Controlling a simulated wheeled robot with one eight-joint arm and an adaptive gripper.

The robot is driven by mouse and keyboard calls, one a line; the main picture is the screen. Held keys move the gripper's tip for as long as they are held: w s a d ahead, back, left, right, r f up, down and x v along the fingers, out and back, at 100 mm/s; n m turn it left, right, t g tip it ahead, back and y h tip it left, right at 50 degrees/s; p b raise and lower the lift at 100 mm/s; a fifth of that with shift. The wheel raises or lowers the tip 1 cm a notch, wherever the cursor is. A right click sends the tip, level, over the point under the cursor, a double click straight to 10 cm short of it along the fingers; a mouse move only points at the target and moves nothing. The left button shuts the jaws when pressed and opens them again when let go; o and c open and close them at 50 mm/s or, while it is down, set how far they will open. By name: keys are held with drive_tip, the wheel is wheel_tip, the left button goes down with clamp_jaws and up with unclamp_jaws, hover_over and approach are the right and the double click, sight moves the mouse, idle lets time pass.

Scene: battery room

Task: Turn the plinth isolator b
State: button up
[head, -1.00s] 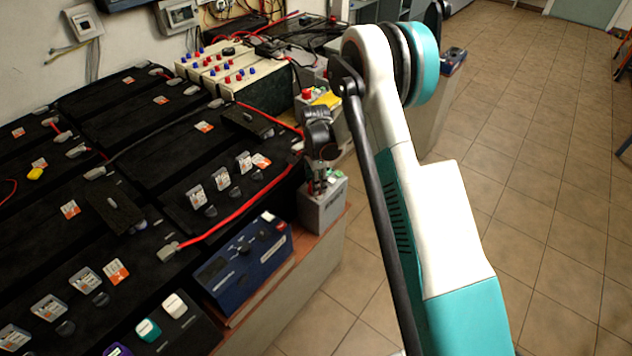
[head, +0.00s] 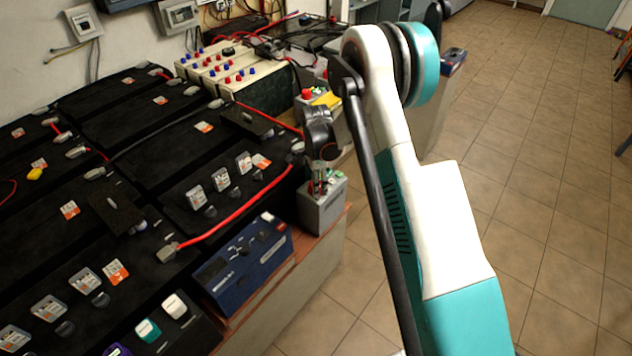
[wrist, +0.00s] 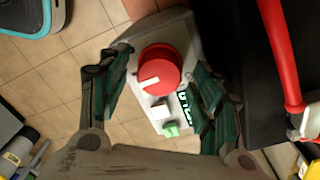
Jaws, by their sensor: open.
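A grey box with a round red knob, likely the plinth isolator, stands on the plinth's right end (head: 322,208). In the wrist view the red knob (wrist: 158,66) carries a white pointer mark aimed to the lower left. The grey housing (wrist: 125,47) also bears a white block and a green one. No letter b is readable. My gripper (head: 320,184) is just above this box in the head view. In the wrist view its open fingers stand on either side of the knob, with gaps visible. The knob is mostly hidden in the head view.
A second grey box with a red knob (head: 306,95) and yellow patch stands behind. Black batteries (head: 150,150) with a red cable fill the left. A dark blue box (head: 243,262) stands in front. Tiled floor (head: 530,150) at right is open.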

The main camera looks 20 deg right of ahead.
wheel_tip(320, 180, up, 12)
drive_tip(key=shift+w, duration=0.15)
idle(0.5)
drive_tip(key=s+r+n+t, duration=0.2)
drive_tip(key=s+r+n, duration=0.2)
drive_tip(key=s+r, duration=0.45)
drive_tip(key=s+r+n+t, duration=0.2)
drive_tip(key=s+r+n, duration=0.3)
drive_tip(key=r, duration=0.6)
drive_tip(key=s+r+n+t, duration=0.1)
drive_tip(key=s+n+t, duration=0.2)
drive_tip(key=s+n, duration=0.5)
drive_tip(key=s, duration=1.3)
drive_tip(key=shift+n+t, duration=0.3)
drive_tip(key=shift+n, duration=0.1)
